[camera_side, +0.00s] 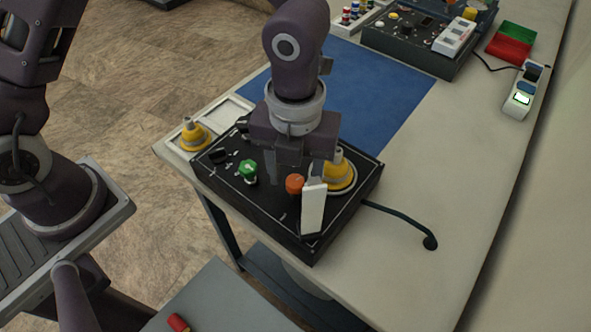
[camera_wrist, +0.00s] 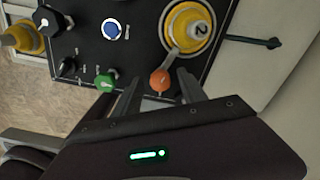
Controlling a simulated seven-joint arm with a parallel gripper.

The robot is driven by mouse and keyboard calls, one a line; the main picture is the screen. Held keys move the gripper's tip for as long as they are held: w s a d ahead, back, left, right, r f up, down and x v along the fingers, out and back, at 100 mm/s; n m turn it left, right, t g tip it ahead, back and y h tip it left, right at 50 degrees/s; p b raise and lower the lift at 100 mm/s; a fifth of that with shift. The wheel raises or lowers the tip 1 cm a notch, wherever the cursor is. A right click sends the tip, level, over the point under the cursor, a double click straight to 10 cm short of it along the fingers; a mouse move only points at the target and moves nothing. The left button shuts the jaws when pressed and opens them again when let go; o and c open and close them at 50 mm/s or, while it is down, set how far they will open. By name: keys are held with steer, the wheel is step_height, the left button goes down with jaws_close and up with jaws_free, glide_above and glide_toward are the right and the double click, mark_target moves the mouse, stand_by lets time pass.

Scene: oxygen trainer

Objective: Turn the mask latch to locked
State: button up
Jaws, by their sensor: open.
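A black panel box (camera_side: 220,185) sits on the table. Beside the mask is an orange knob (camera_side: 294,184), in the wrist view (camera_wrist: 161,80) at the end of a short grey arm reaching toward the mask. This looks like the mask latch; its lock marking is not readable. My gripper (camera_side: 292,178) points down with its fingers apart on either side of the orange knob. I cannot tell whether they touch it.
A green knob (camera_side: 248,171) and a white upright plate (camera_side: 313,209) are close by on the panel. Another yellow piece (camera_side: 194,134) stands at the left. A dark cable (camera_side: 400,218) leaves the box at the right.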

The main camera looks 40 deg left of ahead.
mark_target(295, 179)
step_height(295, 179, up, 7)
steer(key=shift+r, duration=0.1)
stand_by(0.3)
steer(key=s+a+r+n+t, duration=0.2)
steer(key=a+n, duration=0.4)
steer(key=n, duration=0.4)
steer(key=s+a+r+n+t, duration=0.1)
steer(key=s+a+r+n, duration=0.3)
steer(key=n, duration=0.6)
steer(key=s+a+r+n+t, duration=0.2)
steer(key=s+a+r+n, duration=0.2)
steer(key=a+n, duration=0.5)
steer(key=shift+s+a+n+t, duration=0.35)
steer(key=shift+s+n, duration=0.55)
steer(key=shift+s, duration=0.25)
steer(key=shift+r, duration=0.1)
